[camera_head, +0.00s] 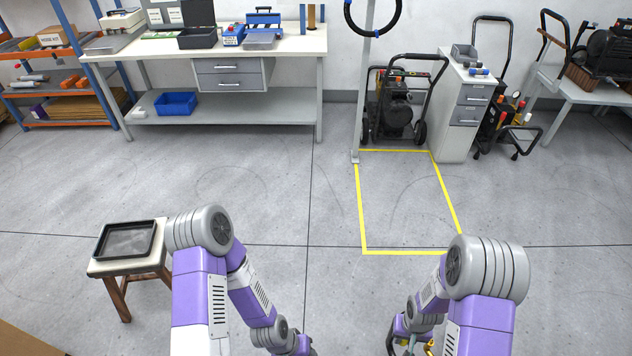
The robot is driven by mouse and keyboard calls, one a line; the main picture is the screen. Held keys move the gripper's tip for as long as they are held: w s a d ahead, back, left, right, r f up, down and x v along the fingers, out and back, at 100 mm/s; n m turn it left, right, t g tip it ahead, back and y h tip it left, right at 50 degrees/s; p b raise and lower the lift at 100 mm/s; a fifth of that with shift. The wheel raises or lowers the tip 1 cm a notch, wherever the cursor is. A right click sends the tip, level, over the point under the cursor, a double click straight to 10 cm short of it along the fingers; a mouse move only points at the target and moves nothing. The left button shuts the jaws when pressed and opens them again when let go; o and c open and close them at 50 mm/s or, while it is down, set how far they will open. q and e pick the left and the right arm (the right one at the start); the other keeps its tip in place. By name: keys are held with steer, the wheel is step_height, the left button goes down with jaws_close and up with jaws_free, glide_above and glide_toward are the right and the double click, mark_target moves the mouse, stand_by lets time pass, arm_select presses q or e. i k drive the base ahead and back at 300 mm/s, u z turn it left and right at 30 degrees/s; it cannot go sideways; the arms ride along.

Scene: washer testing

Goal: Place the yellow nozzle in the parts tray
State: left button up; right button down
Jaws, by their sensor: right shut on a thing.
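A black, shallow tray (126,240), which looks like the parts tray, lies empty on a small wooden stool at the left. My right gripper (408,343) is low at the bottom edge, right of centre, and partly cut off. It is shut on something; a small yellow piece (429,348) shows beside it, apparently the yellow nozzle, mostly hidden. My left gripper (308,349) barely shows at the bottom edge, and its fingers are out of sight. Both grippers are well to the right of the tray.
My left forearm stands close to the stool's (99,268) right side. A workbench (285,45) with cases and a blue bin (176,103) stands at the back. A pressure washer (392,108) and a grey drawer cabinet (462,115) stand behind the yellow floor outline (410,251). The middle floor is clear.

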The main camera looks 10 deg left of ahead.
mark_target(128, 241)
steer(key=u, duration=0.95)
steer(key=i, duration=1.55)
steer(key=u, duration=1.65)
steer(key=i, duration=1)
steer(key=u, duration=0.85)
